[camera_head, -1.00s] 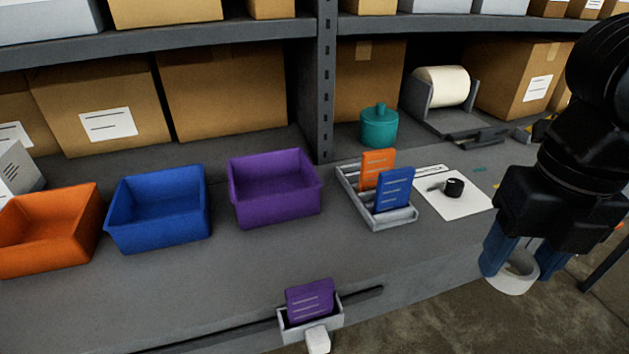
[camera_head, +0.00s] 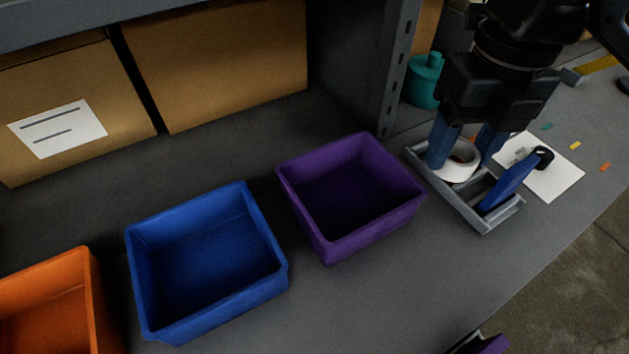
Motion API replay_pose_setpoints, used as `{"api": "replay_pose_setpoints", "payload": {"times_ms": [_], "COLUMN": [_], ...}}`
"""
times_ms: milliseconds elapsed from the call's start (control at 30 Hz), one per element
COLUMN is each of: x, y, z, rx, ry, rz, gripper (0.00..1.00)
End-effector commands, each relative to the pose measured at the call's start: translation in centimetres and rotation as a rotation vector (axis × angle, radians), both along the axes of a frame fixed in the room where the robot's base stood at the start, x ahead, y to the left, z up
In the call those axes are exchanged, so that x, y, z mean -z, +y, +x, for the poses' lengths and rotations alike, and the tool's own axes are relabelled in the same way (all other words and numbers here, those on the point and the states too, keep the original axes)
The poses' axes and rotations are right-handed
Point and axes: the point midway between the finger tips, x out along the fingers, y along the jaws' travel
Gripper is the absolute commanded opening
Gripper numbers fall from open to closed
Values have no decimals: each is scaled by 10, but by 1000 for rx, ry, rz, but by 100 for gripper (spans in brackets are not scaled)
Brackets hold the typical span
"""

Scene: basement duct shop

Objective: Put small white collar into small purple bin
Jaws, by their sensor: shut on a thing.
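The small white collar (camera_head: 458,171) is a white ring held between the blue fingers of my gripper (camera_head: 466,150). My gripper is shut on it and points down, in front of or above the grey card rack, to the right of the small purple bin. The small purple bin (camera_head: 322,240) stands open and empty on the grey bench, in the middle of the view. A gap lies between the collar and the bin's right wall. How high the collar is above the rack cannot be told exactly.
A blue bin (camera_head: 165,310) and an orange bin (camera_head: 97,300) stand to the left. A shelf post (camera_head: 393,70) and teal pot (camera_head: 422,82) stand behind. The bench front is clear.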

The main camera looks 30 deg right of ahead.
Motion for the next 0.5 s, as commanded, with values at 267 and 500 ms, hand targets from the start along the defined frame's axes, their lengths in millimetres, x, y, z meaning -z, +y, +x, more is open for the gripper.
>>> {"api": "replay_pose_setpoints", "payload": {"times_ms": [267,500], "x": [20,51], "y": [25,64], "z": [19,50], "rx": [-5,-4], "ry": [1,2], "rz": [2,1], "gripper": [25,25]}}
